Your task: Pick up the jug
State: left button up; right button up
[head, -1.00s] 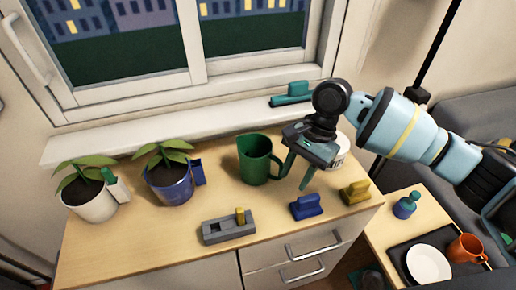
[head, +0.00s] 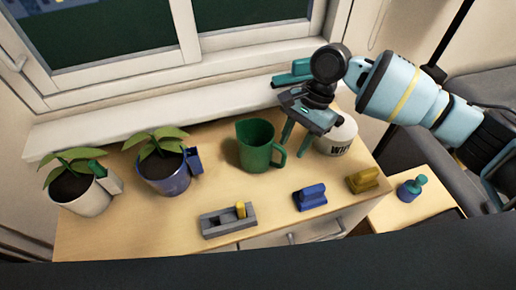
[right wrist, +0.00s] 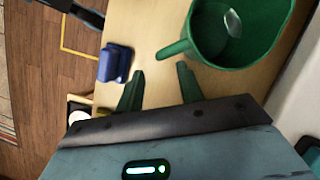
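The jug is dark green with a spout and a handle; in the head view the jug (head: 254,147) stands upright on the wooden counter, its handle on the right. In the right wrist view the jug (right wrist: 238,35) is seen from above, with a pale patch inside and its handle pointing toward my fingers. My right gripper (head: 294,142) is above the counter just right of the jug. In the right wrist view its two green fingers (right wrist: 158,82) are apart, with the handle's end just beyond the gap and nothing held. My left gripper is not in view.
A white container (head: 338,138) stands right behind my right gripper. A blue block-like object (head: 310,197) and a yellow one (head: 363,180) are in front. A grey holder (head: 228,220) lies front left. Two potted plants stand left (head: 165,175), (head: 82,195). The window sill (head: 130,125) runs behind.

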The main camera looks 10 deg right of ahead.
jog(key=shift+x, duration=2.5)
jog(key=shift+w+a, duration=0.1)
jog(key=shift+a, duration=0.05)
jog(key=shift+c, duration=0.4)
grip_shut()
